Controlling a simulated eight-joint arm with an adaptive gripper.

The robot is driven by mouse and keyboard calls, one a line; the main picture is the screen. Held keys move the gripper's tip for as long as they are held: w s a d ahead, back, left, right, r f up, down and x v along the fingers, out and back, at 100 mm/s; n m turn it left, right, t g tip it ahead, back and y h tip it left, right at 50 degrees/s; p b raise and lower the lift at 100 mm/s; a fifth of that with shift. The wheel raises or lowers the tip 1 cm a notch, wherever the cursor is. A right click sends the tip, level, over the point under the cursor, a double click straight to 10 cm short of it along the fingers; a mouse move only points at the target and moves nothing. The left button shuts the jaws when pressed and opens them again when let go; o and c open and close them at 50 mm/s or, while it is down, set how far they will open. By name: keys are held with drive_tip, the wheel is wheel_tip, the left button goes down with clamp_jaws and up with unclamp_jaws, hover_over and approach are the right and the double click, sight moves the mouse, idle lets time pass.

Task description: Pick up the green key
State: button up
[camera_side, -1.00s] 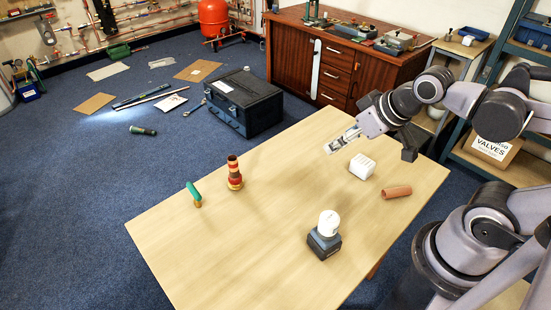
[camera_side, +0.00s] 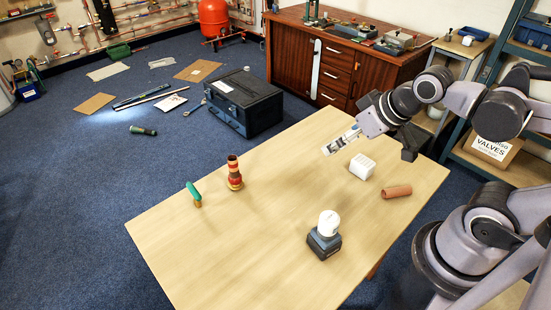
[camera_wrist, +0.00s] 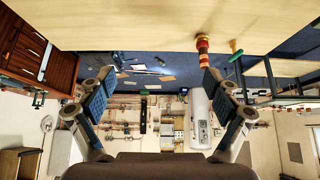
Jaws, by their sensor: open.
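The green key (camera_side: 192,189) has a green handle on a short tan stem. In the wrist view, which looks upside down, the green key (camera_wrist: 236,53) shows at the upper right, beside a red and yellow ringed piece. My gripper (camera_side: 328,150) is held above the back right part of the table, well apart from the key. In the wrist view my gripper (camera_wrist: 152,90) has its two fingers spread wide with nothing between them.
A red and yellow ringed copper piece (camera_side: 234,174) stands just right of the key. A white slotted block (camera_side: 362,166), a copper tube (camera_side: 397,192) and a battery with a white top (camera_side: 324,240) are on the right half. The table's middle is clear.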

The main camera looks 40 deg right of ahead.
drive_tip(key=w+a+r+n+g, duration=0.2)
drive_tip(key=w+a+r+n, duration=0.25)
drive_tip(key=w, duration=0.45)
drive_tip(key=n+g, duration=0.5)
drive_tip(key=n, duration=0.7)
hover_over(196, 197)
drive_tip(key=w+d, duration=0.2)
drive_tip(key=w, duration=0.1)
drive_tip(key=f, duration=1.5)
drive_tip(key=shift+s+a, duration=0.15)
drive_tip(key=shift+a, duration=0.1)
drive_tip(key=shift+a+f+n, duration=0.2)
drive_tip(key=shift+f+n, duration=0.05)
drive_tip(key=shift+f, duration=0.45)
wheel_tip(196, 197, down, 10)
drive_tip(key=shift+a+r, duration=0.1)
drive_tip(key=shift+c, duration=0.3)
drive_tip(key=c, duration=1.3)
